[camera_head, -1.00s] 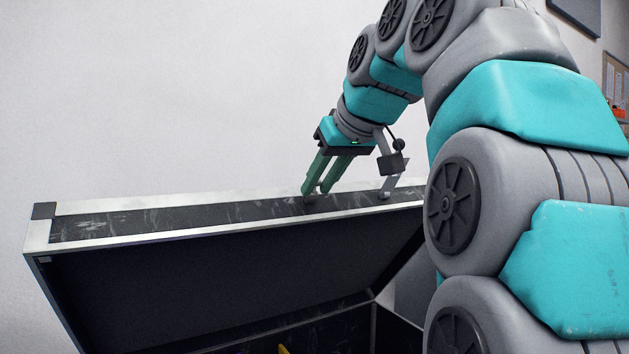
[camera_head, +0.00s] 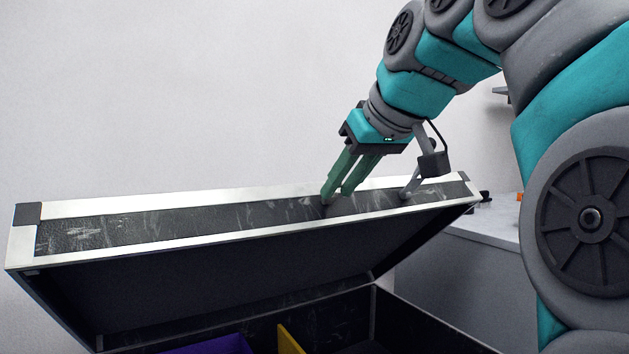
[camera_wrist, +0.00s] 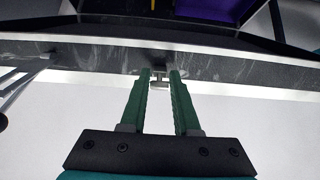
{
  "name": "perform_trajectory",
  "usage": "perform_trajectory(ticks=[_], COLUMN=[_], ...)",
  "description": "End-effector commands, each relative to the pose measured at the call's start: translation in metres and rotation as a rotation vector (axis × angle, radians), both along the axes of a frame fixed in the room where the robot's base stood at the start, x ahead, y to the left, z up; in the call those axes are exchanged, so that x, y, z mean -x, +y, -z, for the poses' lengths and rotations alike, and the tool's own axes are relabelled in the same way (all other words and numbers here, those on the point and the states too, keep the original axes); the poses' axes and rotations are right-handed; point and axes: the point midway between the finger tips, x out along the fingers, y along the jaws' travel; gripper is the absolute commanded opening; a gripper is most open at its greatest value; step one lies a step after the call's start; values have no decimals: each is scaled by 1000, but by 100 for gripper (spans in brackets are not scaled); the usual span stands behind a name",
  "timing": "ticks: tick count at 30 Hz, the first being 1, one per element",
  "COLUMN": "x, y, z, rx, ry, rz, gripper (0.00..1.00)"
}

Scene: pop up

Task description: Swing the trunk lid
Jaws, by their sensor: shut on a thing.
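The trunk lid (camera_head: 250,216) is raised and tilted, a black panel with a silver metal frame; its edge also crosses the wrist view (camera_wrist: 95,58). The trunk (camera_head: 395,322) below it is open. My gripper (camera_head: 335,197) reaches down to the lid's front edge, right of its middle. In the wrist view, my gripper's two green fingers (camera_wrist: 160,76) close on a small metal latch (camera_wrist: 159,80) on the lid edge. The fingertips partly hide the latch.
Inside the trunk are a purple thing (camera_head: 207,346) and a yellow thing (camera_head: 290,340). A grey counter (camera_head: 485,222) with small objects stands behind at the right. The white wall behind the lid is bare.

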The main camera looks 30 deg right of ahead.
Motion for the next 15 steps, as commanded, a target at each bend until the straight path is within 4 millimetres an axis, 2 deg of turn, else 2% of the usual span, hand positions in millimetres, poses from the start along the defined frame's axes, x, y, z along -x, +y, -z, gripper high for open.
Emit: perform_trajectory(ticks=[15], x=[8], y=[0], z=[3], rx=[2], ry=[-9], rz=[1], gripper=[0])
